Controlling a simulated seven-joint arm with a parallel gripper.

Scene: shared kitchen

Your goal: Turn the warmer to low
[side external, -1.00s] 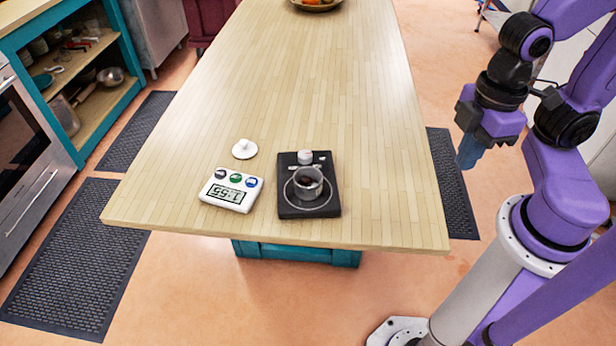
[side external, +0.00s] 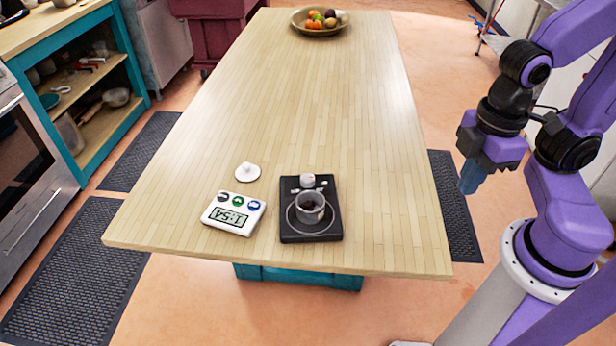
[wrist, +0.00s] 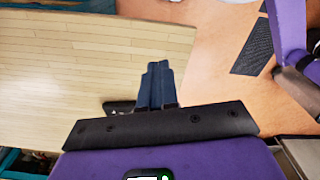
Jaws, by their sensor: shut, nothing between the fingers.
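The warmer is a flat black plate (side external: 292,235) on the near part of the table in the side external view. A white knob (side external: 307,181) sits at its far end, with small pale marks beside it; the knob's setting is too small to read. A small clear cup (side external: 311,207) with dark contents stands on the ring of the warmer. My gripper (side external: 469,178) hangs to the right of the table, well apart from the warmer, with blue fingers together and empty. In the wrist view the closed fingers (wrist: 157,84) show; a dark piece beside them may be the warmer's corner.
A white timer (side external: 233,214) reading 1:54 lies left of the warmer. A round white lid-like piece (side external: 248,172) lies behind it. A fruit bowl (side external: 319,31) stands at the far end. The middle of the wooden table (side external: 290,105) is clear.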

